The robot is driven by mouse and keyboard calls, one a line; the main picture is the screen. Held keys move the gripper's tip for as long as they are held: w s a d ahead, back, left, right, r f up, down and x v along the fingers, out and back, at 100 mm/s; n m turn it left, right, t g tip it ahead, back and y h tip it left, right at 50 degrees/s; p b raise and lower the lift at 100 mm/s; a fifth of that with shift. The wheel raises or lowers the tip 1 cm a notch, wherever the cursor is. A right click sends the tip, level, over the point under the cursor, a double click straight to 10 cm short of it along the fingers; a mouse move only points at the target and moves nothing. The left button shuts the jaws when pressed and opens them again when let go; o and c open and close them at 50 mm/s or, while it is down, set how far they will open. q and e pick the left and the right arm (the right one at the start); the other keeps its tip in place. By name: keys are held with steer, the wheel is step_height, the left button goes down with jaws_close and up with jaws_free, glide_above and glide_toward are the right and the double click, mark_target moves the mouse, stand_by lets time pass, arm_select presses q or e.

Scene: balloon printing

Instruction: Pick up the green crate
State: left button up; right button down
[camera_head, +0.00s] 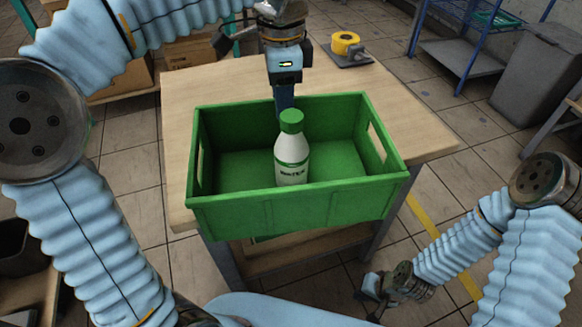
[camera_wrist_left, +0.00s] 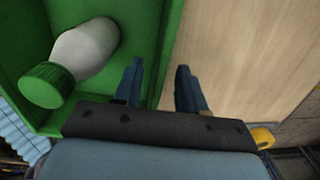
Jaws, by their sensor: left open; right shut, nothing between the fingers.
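The green crate (camera_head: 300,210) stands on the wooden table with its near side by the table's front edge. A white bottle (camera_head: 292,150) with a green cap stands upright inside it. My left gripper (camera_head: 285,103) is open above the crate's far wall. In the left wrist view, its two fingers (camera_wrist_left: 159,68) lie either side of the crate's green wall (camera_wrist_left: 168,40); I cannot tell whether they touch it. The bottle (camera_wrist_left: 85,50) shows beside them. My right gripper (camera_head: 370,292) is low at the front right, shut and empty, away from the crate.
The wooden table (camera_head: 215,85) has free room behind the crate. A yellow tape roll (camera_head: 345,43) sits on a dark base at the table's back right. A blue metal rack (camera_head: 470,45) and a grey bin (camera_head: 540,70) stand at the right. Cardboard boxes (camera_head: 125,80) are at the back left.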

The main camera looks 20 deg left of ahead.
arm_select(q)
steer(key=shift+f, duration=0.9)
jaws_close()
stand_by(0.7)
